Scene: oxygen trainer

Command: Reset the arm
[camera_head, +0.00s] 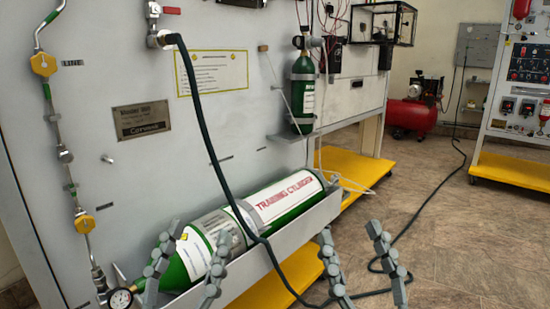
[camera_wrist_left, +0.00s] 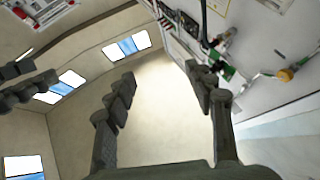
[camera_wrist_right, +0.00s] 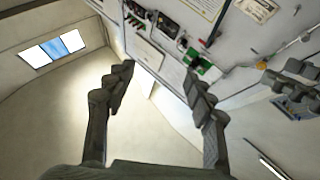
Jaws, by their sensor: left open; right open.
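My left gripper (camera_head: 198,234) is open and empty in the head view, its two grey fingers in front of the lower end of the green training cylinder (camera_head: 283,201). My right gripper (camera_head: 350,232) is open and empty, right of the cylinder tray and above the floor. In the left wrist view the left gripper (camera_wrist_left: 160,72) has its fingers spread with nothing between them. In the right wrist view the right gripper (camera_wrist_right: 157,75) is also spread and empty. The two grippers stand side by side, apart.
The grey trainer panel (camera_head: 120,160) fills the left, with a pressure gauge (camera_head: 121,298) low down. A dark hose (camera_head: 207,145) hangs from a valve and runs across the cylinder to the floor. A yellow base (camera_head: 352,167) juts out below. Open floor (camera_head: 460,240) lies to the right.

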